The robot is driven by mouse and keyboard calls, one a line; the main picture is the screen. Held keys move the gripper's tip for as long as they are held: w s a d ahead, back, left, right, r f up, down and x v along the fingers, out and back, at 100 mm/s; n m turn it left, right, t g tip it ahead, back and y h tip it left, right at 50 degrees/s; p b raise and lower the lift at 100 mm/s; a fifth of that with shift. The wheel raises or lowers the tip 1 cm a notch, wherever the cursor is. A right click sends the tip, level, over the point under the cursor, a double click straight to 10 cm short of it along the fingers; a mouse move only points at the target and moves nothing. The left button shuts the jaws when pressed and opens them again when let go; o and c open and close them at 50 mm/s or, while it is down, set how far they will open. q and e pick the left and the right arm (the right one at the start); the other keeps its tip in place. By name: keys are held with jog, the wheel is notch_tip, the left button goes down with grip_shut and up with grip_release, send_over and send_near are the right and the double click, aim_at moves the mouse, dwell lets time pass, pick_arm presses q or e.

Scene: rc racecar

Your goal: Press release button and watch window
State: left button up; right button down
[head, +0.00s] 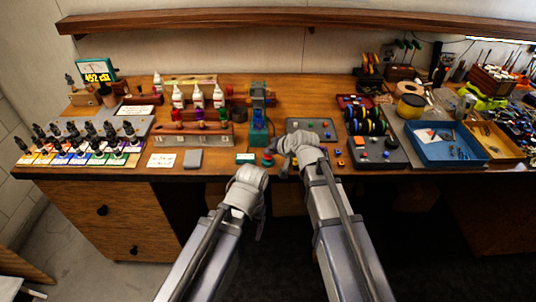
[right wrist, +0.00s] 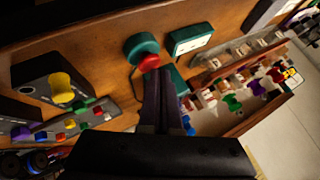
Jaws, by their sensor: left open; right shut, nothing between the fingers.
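A red release button (head: 268,155) on a round green base sits near the table's front edge. It shows larger in the right wrist view (right wrist: 149,62). A small teal box with a pale window (head: 245,158) is just left of it; it also shows in the right wrist view (right wrist: 192,38), its content too small to read. My right gripper (head: 276,147) is shut and empty, its dark fingertips (right wrist: 160,76) right at the button; I cannot tell whether they touch it. My left gripper (head: 250,172) is open, low before the table edge, its fingers mostly hidden.
A teal upright device (head: 259,118) stands behind the button. A wooden rack (head: 192,138) with coloured spools is to the left, a grey tray (head: 318,126) with small parts to the right. A blue tray (head: 443,153) lies further right. A shelf (head: 300,18) runs along the wall.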

aim_at(269, 158)
jog(key=shift+r, duration=0.5)
jog(key=shift+p, duration=0.3)
notch_tip(269, 158, up, 5)
jog(key=p, duration=0.5)
dwell(0.4)
jog(key=s+d+f+n+g+h, duration=0.2)
jog(key=s, duration=0.6)
jog(key=s+d+f+n+g+h, duration=0.1)
jog(key=s+f+g+h, duration=0.1)
jog(key=s, duration=0.7)
jog(key=s+d+f+n+g+h, duration=0.2)
jog(key=s+g, duration=0.1)
jog(key=s, duration=0.5)
jog(key=shift+s+d+f+n+g+h, duration=0.3)
jog(key=shift+s+g+h, duration=0.05)
jog(key=shift+g+h, duration=0.05)
